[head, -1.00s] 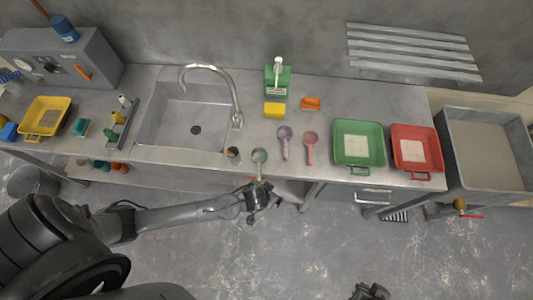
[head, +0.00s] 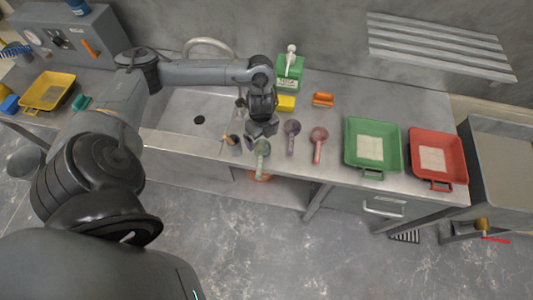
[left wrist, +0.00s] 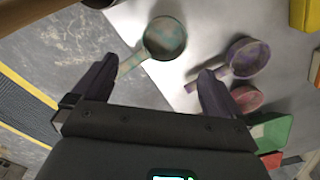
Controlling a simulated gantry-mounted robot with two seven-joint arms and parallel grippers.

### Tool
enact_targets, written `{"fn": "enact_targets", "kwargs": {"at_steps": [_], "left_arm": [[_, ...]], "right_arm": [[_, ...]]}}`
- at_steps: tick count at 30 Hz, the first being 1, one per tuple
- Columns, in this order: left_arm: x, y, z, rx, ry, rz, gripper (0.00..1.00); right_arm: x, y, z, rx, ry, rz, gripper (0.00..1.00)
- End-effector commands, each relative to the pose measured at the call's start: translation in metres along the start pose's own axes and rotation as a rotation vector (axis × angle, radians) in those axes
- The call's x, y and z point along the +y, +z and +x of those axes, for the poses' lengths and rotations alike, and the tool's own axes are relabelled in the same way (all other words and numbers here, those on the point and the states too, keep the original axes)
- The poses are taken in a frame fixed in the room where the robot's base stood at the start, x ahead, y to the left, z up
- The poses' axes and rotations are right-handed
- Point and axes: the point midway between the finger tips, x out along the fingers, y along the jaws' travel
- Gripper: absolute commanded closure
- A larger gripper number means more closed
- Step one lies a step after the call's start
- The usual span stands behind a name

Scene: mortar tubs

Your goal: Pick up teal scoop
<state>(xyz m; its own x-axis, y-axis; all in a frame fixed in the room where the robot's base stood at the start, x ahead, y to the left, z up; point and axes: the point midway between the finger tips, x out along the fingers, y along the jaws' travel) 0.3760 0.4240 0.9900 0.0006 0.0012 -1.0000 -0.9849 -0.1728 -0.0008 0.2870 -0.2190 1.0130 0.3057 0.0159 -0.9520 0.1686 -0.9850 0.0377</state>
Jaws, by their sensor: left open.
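The teal scoop (head: 262,147) lies at the front edge of the steel counter, its handle toward the edge. In the left wrist view the teal scoop (left wrist: 166,38) shows its round speckled bowl beyond the fingertips, with the handle slanting toward the left finger. My left gripper (head: 262,130) is above the counter just behind the scoop's bowl in the head view. It also shows in the left wrist view (left wrist: 156,70), open, with nothing held between its fingers. My right gripper is not in view.
A purple scoop (head: 292,128) and a pink scoop (head: 319,136) lie to the right. A dark cup (head: 234,144) stands left of the teal scoop, near the sink (head: 180,117). Green (head: 395,163) and red (head: 455,175) trays are farther right.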

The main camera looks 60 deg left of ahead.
Motion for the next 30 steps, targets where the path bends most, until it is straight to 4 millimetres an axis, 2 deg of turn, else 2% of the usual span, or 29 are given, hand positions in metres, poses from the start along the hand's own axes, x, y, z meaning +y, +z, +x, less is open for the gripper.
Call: {"fn": "enact_targets", "kwargs": {"at_steps": [1, 6, 14, 24, 30], "left_arm": [[0.002, 0.0, 0.013, 0.001, 0.005, -0.001, 0.0], [0.001, 0.0, 0.032, 0.001, 0.004, -0.001, 0.0], [-0.001, 0.0, 0.046, 0.001, 0.001, -0.002, 0.0], [-0.005, 0.001, 0.086, 0.001, 0.003, -0.002, 0.0], [-0.006, 0.002, 0.095, 0.0, 0.001, -0.001, 0.0]], "right_arm": [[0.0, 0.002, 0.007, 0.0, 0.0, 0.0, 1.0], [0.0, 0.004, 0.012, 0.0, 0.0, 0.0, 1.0], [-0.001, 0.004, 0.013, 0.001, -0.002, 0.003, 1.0], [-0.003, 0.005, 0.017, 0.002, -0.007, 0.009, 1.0], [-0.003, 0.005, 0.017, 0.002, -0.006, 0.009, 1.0]]}}
